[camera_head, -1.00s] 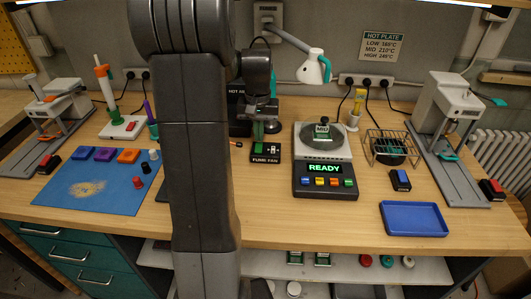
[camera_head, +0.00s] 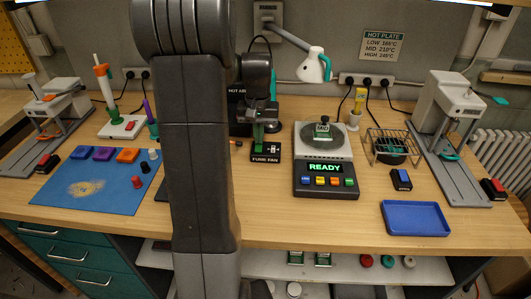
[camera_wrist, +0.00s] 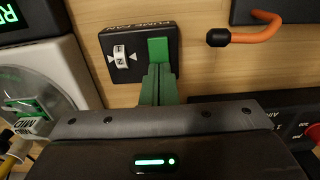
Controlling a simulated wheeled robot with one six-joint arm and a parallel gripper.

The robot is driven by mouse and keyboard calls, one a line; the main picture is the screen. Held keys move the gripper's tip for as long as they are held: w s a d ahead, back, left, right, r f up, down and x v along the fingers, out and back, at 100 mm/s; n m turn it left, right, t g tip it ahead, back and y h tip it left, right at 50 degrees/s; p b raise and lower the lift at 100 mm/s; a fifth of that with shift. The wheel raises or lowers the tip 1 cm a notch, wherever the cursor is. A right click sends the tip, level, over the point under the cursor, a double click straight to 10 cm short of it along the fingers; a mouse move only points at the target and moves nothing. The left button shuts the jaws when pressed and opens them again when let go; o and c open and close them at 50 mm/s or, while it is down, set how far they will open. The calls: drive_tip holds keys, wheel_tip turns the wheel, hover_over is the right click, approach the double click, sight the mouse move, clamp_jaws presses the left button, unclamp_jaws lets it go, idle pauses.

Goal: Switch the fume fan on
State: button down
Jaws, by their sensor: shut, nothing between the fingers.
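The fume fan switch box (camera_head: 266,158) is a black block on the bench, left of the hot plate. In the wrist view the box (camera_wrist: 134,72) shows a green square button (camera_wrist: 158,47) and a small white dial (camera_wrist: 120,55) with pale marks beside it. My gripper (camera_head: 258,138) is over the box, its green fingers together and empty. In the wrist view my gripper fingers (camera_wrist: 157,78) reach the near edge of the green button. I cannot tell whether they touch it. In the head view my gripper partly hides the box's top.
The hot plate (camera_head: 324,177), reading READY, stands close to the right. A black hot-air unit (camera_head: 238,112) is behind my gripper. An orange-handled hook tool (camera_wrist: 255,34) lies near the box. A blue tray (camera_head: 414,219) is at the front right.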

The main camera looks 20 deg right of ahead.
drive_tip(key=shift+f, duration=0.3)
wheel_tip(320, 180, up, 7)
drive_tip(key=p, duration=0.5)
drive_tip(key=shift+r+p, duration=0.15)
drive_tip(key=shift+p, duration=0.25)
drive_tip(key=shift+f, duration=0.25)
wheel_tip(320, 180, down, 7)
drive_tip(key=b, duration=0.6)
drive_tip(key=shift+r, duration=0.25)
